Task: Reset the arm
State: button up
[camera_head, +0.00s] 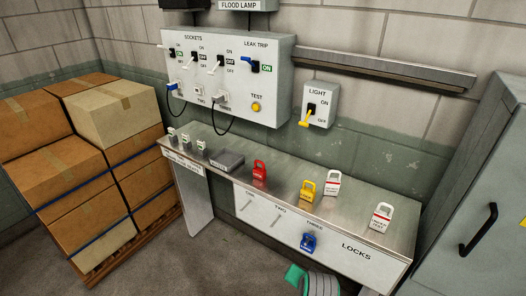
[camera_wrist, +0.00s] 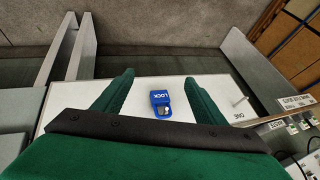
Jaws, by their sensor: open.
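My gripper is open and empty, its two green fingers spread in the wrist view (camera_wrist: 162,82). In the head view only a green part of my gripper (camera_head: 295,276) shows at the bottom edge; its fingertips cannot be made out there. A blue padlock (camera_head: 309,242) hangs on the white front panel of the bench, under the label THREE, just above the green part. In the wrist view the blue padlock (camera_wrist: 160,103) appears between the fingers, touching neither; the depth gap is unclear.
A switch panel (camera_head: 280,80) and a light switch (camera_head: 319,104) are on the wall. Boxes (camera_head: 65,160) stand left, a grey cabinet (camera_head: 470,200) right.

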jog(key=s+a+f+n+t, duration=0.1)
jog(key=s+a+f+t, duration=0.1)
jog(key=s+a+f, duration=0.3)
jog(key=s+a+f+t, duration=0.2)
jog(key=s+a+f, duration=0.1)
jog(key=s+a, duration=0.45)
jog(key=s+r+n+t, duration=0.2)
jog(key=s+r, duration=0.3)
jog(key=s, duration=0.5)
jog(key=s+r+n+t, duration=0.3)
jog(key=s+r, duration=0.3)
jog(key=s, duration=0.5)
jog(key=shift+d+r+n, duration=0.15)
jog(key=shift+d+n, duration=0.05)
jog(key=shift+n, duration=0.3)
